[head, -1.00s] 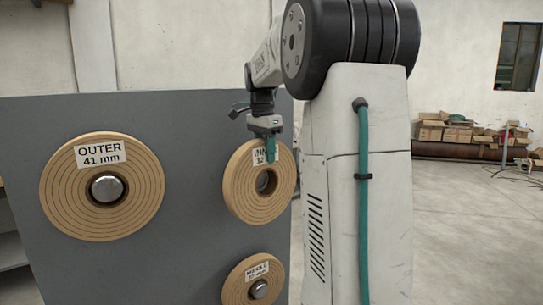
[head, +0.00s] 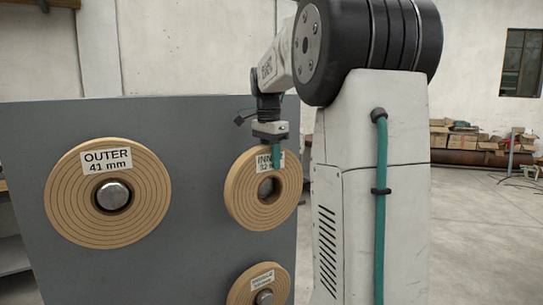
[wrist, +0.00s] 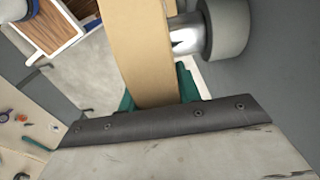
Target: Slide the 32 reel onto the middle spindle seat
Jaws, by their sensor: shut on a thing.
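My gripper (head: 272,150) is shut on the top rim of a tan ringed reel (head: 240,192). Its label starts with "INN"; the rest, including the number, is partly covered by a green finger. The reel is upright, its face towards the head camera. In the wrist view the held reel (wrist: 148,50) is edge-on between the green fingers. A silver spindle end (wrist: 186,38) with a thicker grey collar (wrist: 228,30) lies just right of it, by the panel. Something metallic shows in the reel's hole (head: 267,188); I cannot tell how far the spindle enters. A gap separates reel and collar.
The grey panel (head: 205,125) carries a large reel marked "OUTER 41 mm" (head: 75,205) on a silver spindle at left. A smaller reel (head: 245,290) sits on a spindle below the held one, its label too small to read. My arm's column stands at right.

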